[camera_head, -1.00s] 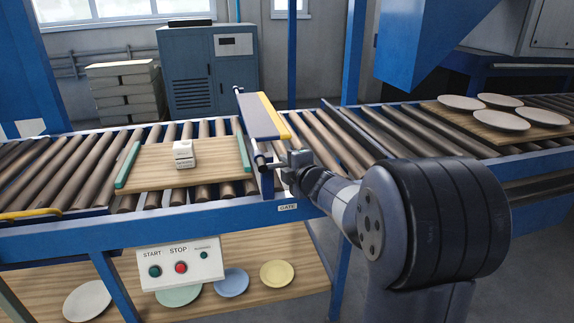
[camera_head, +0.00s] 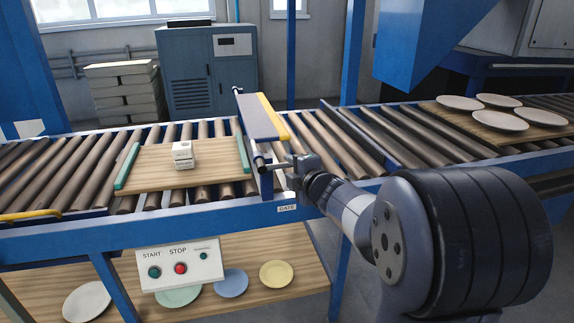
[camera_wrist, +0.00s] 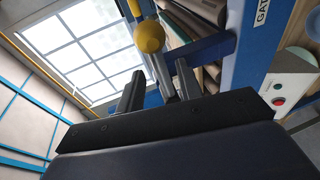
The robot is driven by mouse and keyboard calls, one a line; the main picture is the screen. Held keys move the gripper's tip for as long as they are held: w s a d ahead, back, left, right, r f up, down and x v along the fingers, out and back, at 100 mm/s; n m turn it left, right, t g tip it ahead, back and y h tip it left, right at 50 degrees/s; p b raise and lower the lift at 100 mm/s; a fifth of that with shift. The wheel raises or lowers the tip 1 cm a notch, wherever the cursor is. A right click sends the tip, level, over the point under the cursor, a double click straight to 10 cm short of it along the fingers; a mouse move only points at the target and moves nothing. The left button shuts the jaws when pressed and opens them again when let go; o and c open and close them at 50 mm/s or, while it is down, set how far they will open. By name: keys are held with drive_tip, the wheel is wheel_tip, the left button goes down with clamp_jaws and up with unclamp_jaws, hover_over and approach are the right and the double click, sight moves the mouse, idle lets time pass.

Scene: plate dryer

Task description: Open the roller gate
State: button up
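The roller gate (camera_head: 258,117) is a grey-blue panel with a yellow edge, standing raised across the conveyor at the picture's middle. The wrist view shows a yellow ball knob (camera_wrist: 149,37) on a rod, just beyond my fingertips. My gripper (camera_head: 284,172) is beside the lower front end of the gate, above the front rail with the GATE label (camera_head: 287,208). In the wrist view my gripper (camera_wrist: 158,86) has its two dark fingers apart, with the rod appearing between or just behind them. I cannot tell whether they touch it.
A board with several plates (camera_head: 500,120) is at the far right. A START/STOP panel (camera_head: 180,263) hangs below the front rail. Rollers right of the gate are bare.

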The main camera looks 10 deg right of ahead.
sight(288, 166)
drive_tip(key=p+v, duration=0.1)
drive_tip(key=v, duration=0.6)
drive_tip(key=shift+s, duration=0.15)
drive_tip(key=b+x, duration=0.1)
drive_tip(key=x, duration=0.9)
drive_tip(key=shift+w+b, duration=0.35)
drive_tip(key=shift+w, duration=0.05)
drive_tip(key=shift+f, duration=0.1)
